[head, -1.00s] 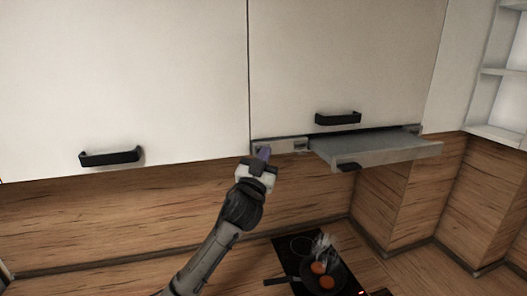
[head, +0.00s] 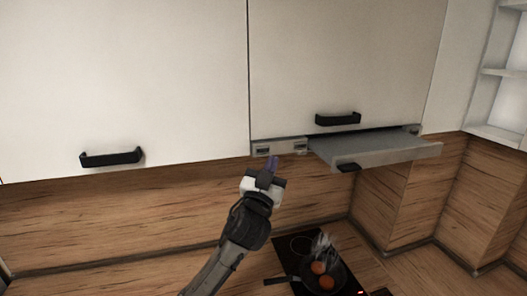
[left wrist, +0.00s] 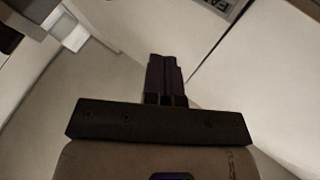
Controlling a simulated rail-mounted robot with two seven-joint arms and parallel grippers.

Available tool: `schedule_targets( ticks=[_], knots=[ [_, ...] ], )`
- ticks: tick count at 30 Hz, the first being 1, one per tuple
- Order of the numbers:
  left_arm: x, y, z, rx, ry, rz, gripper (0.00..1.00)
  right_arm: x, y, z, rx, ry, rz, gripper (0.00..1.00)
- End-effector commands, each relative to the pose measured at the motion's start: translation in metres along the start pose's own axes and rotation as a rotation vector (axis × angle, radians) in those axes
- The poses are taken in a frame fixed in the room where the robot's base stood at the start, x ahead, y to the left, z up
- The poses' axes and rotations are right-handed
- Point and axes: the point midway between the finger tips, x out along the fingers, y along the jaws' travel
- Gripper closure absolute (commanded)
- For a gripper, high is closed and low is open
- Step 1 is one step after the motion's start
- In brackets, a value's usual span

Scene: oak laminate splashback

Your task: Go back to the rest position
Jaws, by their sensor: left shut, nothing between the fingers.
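My left gripper (head: 273,164) is raised in front of the splashback, just below the control panel of the range hood. Its purple fingers are shut with nothing between them; they also show closed together in the left wrist view (left wrist: 166,78). The fingertips look apart from the hood panel (head: 279,147). My right gripper is not in view.
The hood's pull-out visor (head: 380,151) sticks out to the right of my gripper. White upper cabinets (head: 120,80) with black handles hang above. Below, a steaming pan (head: 322,281) with round orange-brown food sits on the black hob (head: 290,262). Open shelves (head: 503,100) are at right.

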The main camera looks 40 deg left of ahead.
Motion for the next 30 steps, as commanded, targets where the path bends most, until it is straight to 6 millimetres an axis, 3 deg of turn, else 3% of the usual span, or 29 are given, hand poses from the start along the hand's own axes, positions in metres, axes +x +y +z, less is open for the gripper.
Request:
schedule_targets(
  ticks=[23, 30],
  knots=[
    [-0.003, 0.002, -0.002, 0.031, -0.002, -0.001, 1.00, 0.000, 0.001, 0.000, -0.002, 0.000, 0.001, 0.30],
    [-0.014, -0.011, 0.029, 0.186, -0.259, -0.050, 1.00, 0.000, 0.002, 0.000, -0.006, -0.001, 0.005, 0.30]
  ],
)
